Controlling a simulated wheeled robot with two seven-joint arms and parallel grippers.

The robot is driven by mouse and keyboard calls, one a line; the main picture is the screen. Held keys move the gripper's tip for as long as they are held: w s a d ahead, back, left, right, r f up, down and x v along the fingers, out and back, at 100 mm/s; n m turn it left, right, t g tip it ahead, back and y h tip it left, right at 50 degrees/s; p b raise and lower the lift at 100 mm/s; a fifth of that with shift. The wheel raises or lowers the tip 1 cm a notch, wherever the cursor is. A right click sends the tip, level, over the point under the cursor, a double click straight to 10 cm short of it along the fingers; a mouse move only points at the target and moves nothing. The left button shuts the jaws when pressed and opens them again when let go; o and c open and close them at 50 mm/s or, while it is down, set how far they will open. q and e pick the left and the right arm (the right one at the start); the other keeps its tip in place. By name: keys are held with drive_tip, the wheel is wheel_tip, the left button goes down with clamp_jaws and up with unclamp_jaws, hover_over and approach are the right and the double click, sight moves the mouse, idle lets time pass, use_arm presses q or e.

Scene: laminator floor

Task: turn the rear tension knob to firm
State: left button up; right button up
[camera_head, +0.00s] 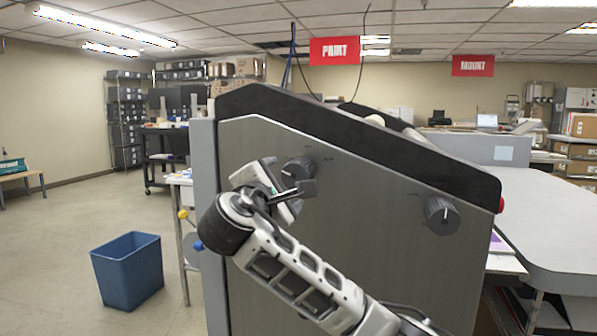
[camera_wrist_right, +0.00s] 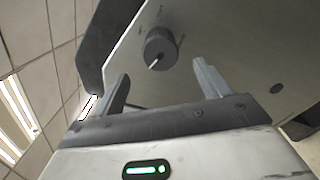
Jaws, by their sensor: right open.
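The rear tension knob (camera_head: 297,170) is a dark ribbed knob on the grey side panel (camera_head: 345,235) of the laminator, left of a second, similar knob (camera_head: 441,215). My right gripper (camera_head: 287,178) is at the rear knob, its jaws open and partly covering it in the head view. In the right wrist view the knob (camera_wrist_right: 161,47) lies ahead of the gap between the open fingers (camera_wrist_right: 161,75), and neither finger appears to touch it. Its white pointer line shows at its lower edge. The small marks around it are unreadable. My left gripper is not in view.
A black sloping edge (camera_head: 365,139) caps the panel above the knobs. A red button (camera_head: 501,204) sits at its right end. A blue bin (camera_head: 128,271) stands on open floor at left, and a grey table (camera_head: 560,215) is at right.

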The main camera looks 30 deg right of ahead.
sight(298, 173)
drive_tip(key=p+x, duration=0.1)
drive_tip(key=x, duration=1)
drive_tip(key=shift+w+p, duration=0.1)
drive_tip(key=shift+p, duration=0.3)
drive_tip(key=shift+f, duration=0.1)
drive_tip(key=c, duration=1)
